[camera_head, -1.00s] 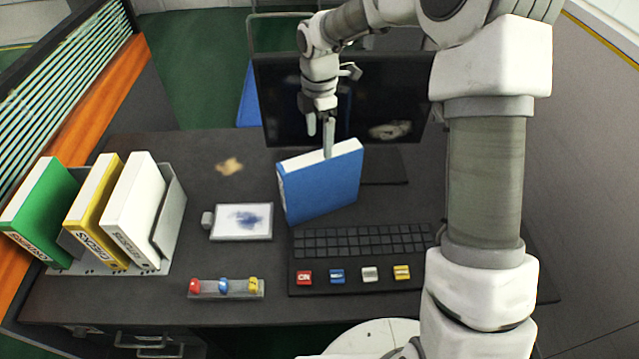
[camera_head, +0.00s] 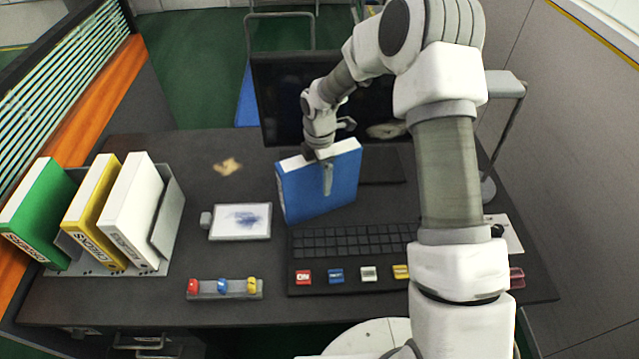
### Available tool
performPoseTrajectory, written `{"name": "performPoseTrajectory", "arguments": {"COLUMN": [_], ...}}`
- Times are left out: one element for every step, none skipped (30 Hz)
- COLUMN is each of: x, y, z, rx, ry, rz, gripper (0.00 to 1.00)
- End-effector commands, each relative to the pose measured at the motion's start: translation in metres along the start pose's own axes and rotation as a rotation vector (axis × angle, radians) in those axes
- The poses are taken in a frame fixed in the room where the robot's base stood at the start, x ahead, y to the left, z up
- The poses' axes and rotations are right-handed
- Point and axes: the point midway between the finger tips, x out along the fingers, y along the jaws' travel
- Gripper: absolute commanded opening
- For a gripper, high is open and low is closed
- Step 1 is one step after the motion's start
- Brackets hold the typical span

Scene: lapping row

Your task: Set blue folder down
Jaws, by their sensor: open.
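The blue folder (camera_head: 305,193) stands upright on the dark desk, in front of the monitor and behind the keyboard. Its white page edge faces up. My gripper (camera_head: 322,178) is at the folder's top edge, pointing down. One finger shows against the folder's blue front face; the other finger is hidden behind the folder. The jaws are open and straddle the folder.
A rack (camera_head: 168,213) at the left holds green, yellow and white binders. A small tablet (camera_head: 240,221), a strip with coloured knobs (camera_head: 225,289) and a keyboard (camera_head: 355,241) lie nearby. The monitor (camera_head: 285,90) stands close behind.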

Motion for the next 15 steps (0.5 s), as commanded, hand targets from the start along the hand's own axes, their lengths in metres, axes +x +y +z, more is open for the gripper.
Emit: {"name": "performPoseTrajectory", "arguments": {"x": [0.0013, 0.0016, 0.0015, 0.0014, 0.0014, 0.0014, 0.0013, 0.0013, 0.0013, 0.0013, 0.0012, 0.0012, 0.0012, 0.0012, 0.0012], "y": [0.0003, 0.0003, 0.0004, 0.0003, 0.0003, 0.0003, 0.0003, 0.0002, 0.0002, 0.0002, 0.0002, 0.0002, 0.0001, 0.0001, 0.0001], "z": [0.0001, 0.0002, 0.0002, 0.0002, 0.0002, 0.0002, 0.0001, 0.0001, 0.0001, 0.0001, 0.0001, 0.0001, 0.0, 0.0, 0.0], "rx": [0.0, 0.0, 0.0, 0.0, 0.0, 0.0, 0.0, 0.0, 0.0, 0.0, 0.0, 0.0, 0.0, 0.0, 0.0], "ry": [0.0, 0.0, -0.001, -0.001, -0.001, 0.0, 0.0, 0.0, 0.0, 0.0, 0.0, 0.0, 0.0, 0.0, 0.0], "rz": [0.001, 0.001, 0.001, 0.001, 0.001, 0.001, 0.001, 0.001, 0.001, 0.001, 0.001, 0.001, 0.001, 0.001, 0.001], "gripper": [0.93, 0.93, 0.93, 0.93, 0.93, 0.93, 0.91, 0.85, 0.78, 0.73, 0.67, 0.6, 0.55, 0.49, 0.42]}}
